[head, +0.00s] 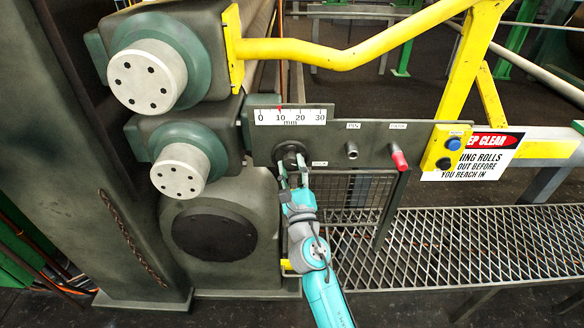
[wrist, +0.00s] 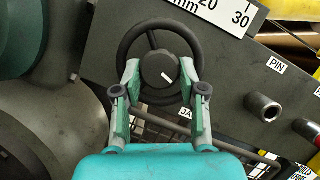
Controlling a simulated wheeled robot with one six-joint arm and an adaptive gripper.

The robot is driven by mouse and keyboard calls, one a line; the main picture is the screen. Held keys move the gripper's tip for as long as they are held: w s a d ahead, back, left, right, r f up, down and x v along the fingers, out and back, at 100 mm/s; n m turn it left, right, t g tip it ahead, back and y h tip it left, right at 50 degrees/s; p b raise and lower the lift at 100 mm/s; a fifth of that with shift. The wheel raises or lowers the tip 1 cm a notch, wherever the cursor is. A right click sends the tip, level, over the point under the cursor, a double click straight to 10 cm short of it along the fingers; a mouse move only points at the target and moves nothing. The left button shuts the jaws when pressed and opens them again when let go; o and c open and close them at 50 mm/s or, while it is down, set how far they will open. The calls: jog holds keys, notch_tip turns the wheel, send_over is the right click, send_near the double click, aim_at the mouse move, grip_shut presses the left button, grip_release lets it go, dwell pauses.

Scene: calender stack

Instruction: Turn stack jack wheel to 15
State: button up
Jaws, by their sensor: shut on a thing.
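The stack jack wheel (head: 290,148) is a small dark handwheel on the grey panel, below the scale. In the wrist view the wheel (wrist: 157,62) shows a round rim, a spoke and a central hub with a short white mark. My gripper (head: 292,168) reaches it from below. Its two fingers (wrist: 160,78) stand on either side of the hub, inside the rim, and are shut on it. The white mm scale (head: 290,116) runs from 0 to 30, with a red pointer (head: 280,108) at about 10. The label under the wheel is partly hidden by a finger.
A yellow button box (head: 447,147) is farther right. Large rolls (head: 147,76) stand at left, a yellow guard rail (head: 345,55) above, and mesh grating (head: 440,235) below.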

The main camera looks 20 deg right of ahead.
dwell(0.4)
jog(key=o, duration=1.1)
jog(key=shift+o, duration=0.2)
jog(key=v, duration=1.2)
